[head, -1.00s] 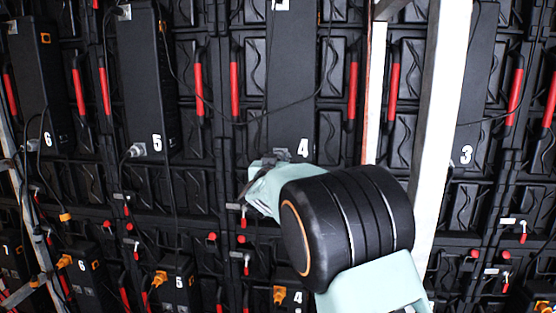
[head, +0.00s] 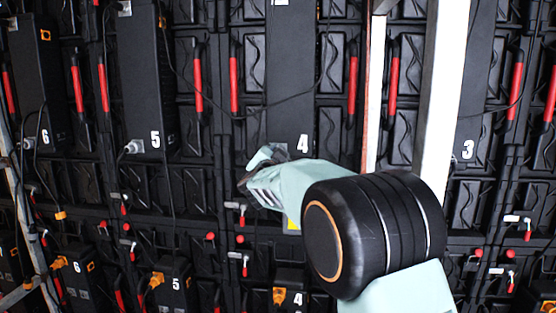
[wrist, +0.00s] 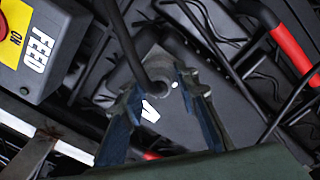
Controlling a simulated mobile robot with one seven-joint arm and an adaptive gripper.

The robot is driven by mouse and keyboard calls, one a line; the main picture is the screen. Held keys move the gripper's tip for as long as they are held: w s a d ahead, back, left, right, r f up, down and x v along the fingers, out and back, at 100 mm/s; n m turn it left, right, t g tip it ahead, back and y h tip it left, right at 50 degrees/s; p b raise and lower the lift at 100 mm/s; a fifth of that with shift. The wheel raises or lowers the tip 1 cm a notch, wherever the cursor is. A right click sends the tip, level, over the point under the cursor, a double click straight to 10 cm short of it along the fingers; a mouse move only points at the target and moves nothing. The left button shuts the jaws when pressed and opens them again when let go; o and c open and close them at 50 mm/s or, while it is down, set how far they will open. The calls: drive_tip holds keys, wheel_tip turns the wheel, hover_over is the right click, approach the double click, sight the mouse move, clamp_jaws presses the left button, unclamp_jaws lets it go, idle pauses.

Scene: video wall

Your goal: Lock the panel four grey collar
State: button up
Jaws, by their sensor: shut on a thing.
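Panel four (head: 292,90) is a tall black box with a white 4 near its lower edge; its number shows partly in the wrist view. My gripper (head: 268,153) is at its bottom edge in the head view, where my wrist hides most of the connection. In the wrist view my gripper (wrist: 160,82) has its two blue-grey fingers on either side of the grey collar (wrist: 160,60), shut on it. A black cable (wrist: 130,45) runs to the collar and crosses in front of it. Whether the collar is locked cannot be told.
A grey box with a yellow FEED ON label (wrist: 45,48) is close at left in the wrist view. Red handles (head: 352,88) flank the panel. Panel five (head: 147,80) is left; a white post (head: 440,100) stands at right. Loose cables hang across the wall.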

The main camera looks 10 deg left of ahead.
drive_tip(key=shift+m, duration=0.7)
drive_tip(key=shift+b, duration=0.3)
drive_tip(key=o, duration=1.1)
drive_tip(key=shift+o, duration=0.2)
drive_tip(key=s, duration=1.2)
drive_tip(key=shift+a, duration=0.15)
drive_tip(key=shift+f, duration=0.1)
